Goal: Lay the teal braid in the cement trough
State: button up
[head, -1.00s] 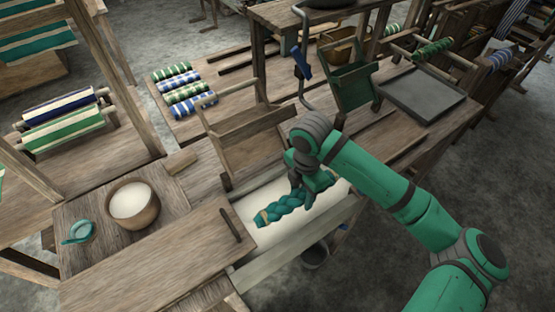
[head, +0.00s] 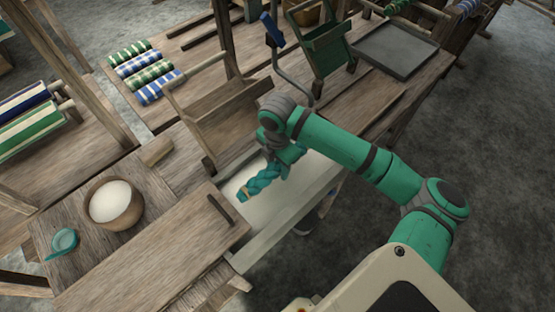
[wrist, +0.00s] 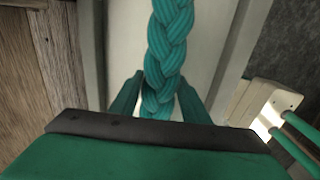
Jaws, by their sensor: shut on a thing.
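The teal braid (head: 262,181) has a tan band near its lower left end. My gripper (head: 282,162) is shut on it, with the braid between the two green fingers in the wrist view (wrist: 158,98). The braid (wrist: 170,40) runs from the fingers to the top edge there. The pale trough (head: 300,197) lies beneath the braid and gripper in the head view. I cannot tell whether the braid touches the trough's floor.
A wooden board (head: 150,250) lies left of the trough, and an upright wooden frame (head: 222,115) stands behind it. A grey tray (head: 396,50) lies far right.

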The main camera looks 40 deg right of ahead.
aim_at(277, 164)
jog(key=shift+f, duration=3.9)
jog(key=o, duration=1)
notch_tip(277, 164, up, 11)
jog(key=shift+f, duration=0.1)
